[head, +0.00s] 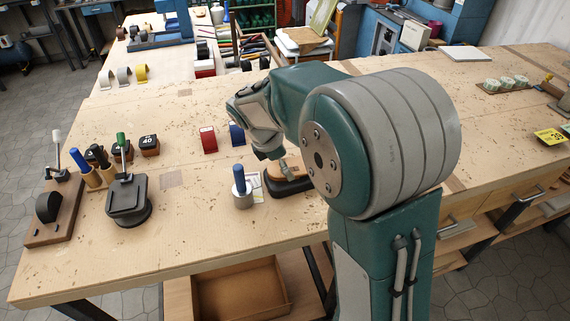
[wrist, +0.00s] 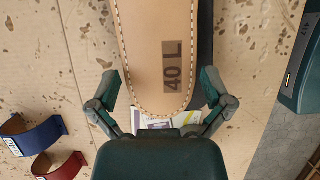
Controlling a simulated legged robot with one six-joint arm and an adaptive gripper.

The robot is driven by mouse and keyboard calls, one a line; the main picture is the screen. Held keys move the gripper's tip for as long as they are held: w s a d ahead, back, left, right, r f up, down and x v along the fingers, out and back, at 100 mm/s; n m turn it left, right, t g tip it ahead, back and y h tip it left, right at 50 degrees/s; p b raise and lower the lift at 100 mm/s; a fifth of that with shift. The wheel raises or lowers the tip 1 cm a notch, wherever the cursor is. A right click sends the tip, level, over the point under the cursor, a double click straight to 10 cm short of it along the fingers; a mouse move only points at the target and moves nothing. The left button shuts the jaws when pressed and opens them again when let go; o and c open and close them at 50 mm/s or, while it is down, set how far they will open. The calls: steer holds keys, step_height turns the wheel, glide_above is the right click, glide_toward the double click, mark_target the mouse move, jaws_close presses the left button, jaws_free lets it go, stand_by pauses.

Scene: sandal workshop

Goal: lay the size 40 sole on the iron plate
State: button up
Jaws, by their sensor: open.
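A tan leather sole with a stitched edge and a dark "40 L" mark (wrist: 150,45) lies under my gripper in the wrist view. It rests on a dark block (wrist: 205,50); in the head view the sole (head: 290,170) shows partly behind my arm. My gripper (wrist: 160,85) is open, with one finger on each side of the sole's near end. The fingers look apart from the sole, though contact on the right is hard to judge. A dark square plate on a round base (head: 127,197), probably the iron plate, stands at the left of the bench, bare on top.
A red band (head: 208,139) and a blue band (head: 237,133) lie behind. Tools in a wooden stand (head: 95,175) and numbered dark blocks (head: 148,145) sit near the plate. Bench between is mostly clear.

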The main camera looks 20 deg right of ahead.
steer(key=v, duration=1.1)
steer(key=s+d+m+t+y, duration=0.2)
steer(key=s+m, duration=0.7)
steer(key=s, duration=0.2)
steer(key=s+d+m+t+y, duration=0.2)
steer(key=s+m+t, duration=0.1)
steer(key=s+m, duration=0.6)
steer(key=shift+s+t, duration=0.3)
steer(key=shift+s, duration=0.75)
